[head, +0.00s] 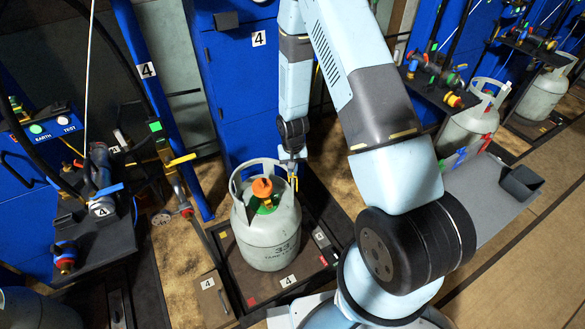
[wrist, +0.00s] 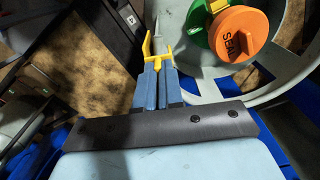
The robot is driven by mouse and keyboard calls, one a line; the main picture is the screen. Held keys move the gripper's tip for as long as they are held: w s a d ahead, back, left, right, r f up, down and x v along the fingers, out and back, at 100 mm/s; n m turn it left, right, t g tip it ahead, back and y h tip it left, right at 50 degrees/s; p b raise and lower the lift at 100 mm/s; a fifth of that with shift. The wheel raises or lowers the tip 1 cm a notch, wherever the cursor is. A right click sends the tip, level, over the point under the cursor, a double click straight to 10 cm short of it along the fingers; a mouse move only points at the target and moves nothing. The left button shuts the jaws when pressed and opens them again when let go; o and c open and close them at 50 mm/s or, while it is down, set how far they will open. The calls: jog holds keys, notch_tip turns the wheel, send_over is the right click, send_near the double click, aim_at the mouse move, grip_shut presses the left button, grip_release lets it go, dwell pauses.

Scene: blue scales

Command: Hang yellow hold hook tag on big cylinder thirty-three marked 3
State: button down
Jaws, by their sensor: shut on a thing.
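A big grey-white cylinder (head: 268,238), printed 33, stands upright on a dark platform. The number plates I can read around it show 4, not 3. Its open collar (wrist: 290,85) surrounds an orange cap (wrist: 245,35) and a green part. My gripper (head: 292,157) is beside the collar's upper right in the head view. In the wrist view my gripper (wrist: 155,78) has its blue fingers shut on the yellow hook tag (wrist: 154,55), whose prongs point away from the fingers. The tag is just left of the collar there. I cannot tell whether they touch.
A blue cabinet (head: 240,90) stands close behind the cylinder. A bench with valves and a tool (head: 95,215) is at the left. More cylinders (head: 468,125) stand at the right, near a grey shelf (head: 490,190). Bare floor (head: 335,175) shows right of the cylinder.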

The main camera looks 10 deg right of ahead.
jog(key=shift+f, duration=0.2)
jog(key=c, duration=1.2)
grip_release()
jog(key=shift+r, duration=0.1)
jog(key=shift+r, duration=3.65)
jog(key=shift+r, duration=0.1)
